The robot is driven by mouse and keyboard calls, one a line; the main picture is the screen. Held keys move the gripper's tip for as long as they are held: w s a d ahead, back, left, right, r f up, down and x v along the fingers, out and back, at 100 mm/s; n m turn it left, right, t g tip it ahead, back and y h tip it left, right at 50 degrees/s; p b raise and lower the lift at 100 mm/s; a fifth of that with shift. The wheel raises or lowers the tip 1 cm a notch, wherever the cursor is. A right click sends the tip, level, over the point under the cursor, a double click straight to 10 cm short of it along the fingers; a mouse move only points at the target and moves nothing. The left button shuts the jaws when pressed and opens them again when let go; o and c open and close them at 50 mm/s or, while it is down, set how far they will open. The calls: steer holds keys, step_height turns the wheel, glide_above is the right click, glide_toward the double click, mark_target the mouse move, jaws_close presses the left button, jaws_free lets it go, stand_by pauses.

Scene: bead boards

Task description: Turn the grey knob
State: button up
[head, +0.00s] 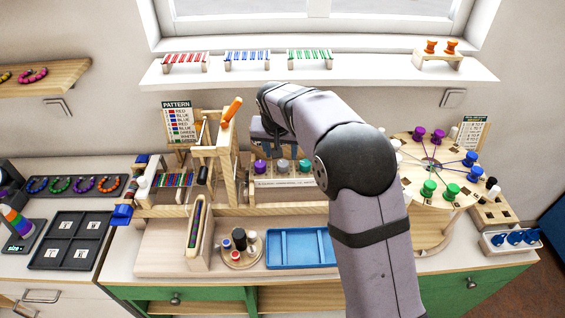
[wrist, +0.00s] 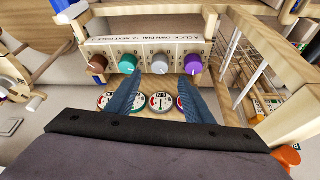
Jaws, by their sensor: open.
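The grey knob (wrist: 160,64) sits on a wooden dial panel (wrist: 145,44), between a teal knob (wrist: 128,64) and a purple knob (wrist: 193,64) in the wrist view. A brown knob (wrist: 97,64) is at the row's left end. In the head view the grey knob (head: 284,166) shows just below my gripper (head: 276,150), which the arm partly hides. In the wrist view my gripper (wrist: 160,80) is open and empty, its two blue fingers spread on either side of the grey knob's line. I cannot tell how near the tips are to it.
Round gauges (wrist: 160,102) lie between my fingers in the wrist view. A wooden frame with an orange handle (head: 232,110) stands left of the panel in the head view. A spool wheel (head: 430,165) stands right, and a blue tray (head: 300,247) lies in front.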

mark_target(283, 163)
steer(key=shift+p+x, duration=1.65)
steer(key=shift+x, duration=2)
steer(key=shift+c, duration=0.2)
steer(key=c, duration=1)
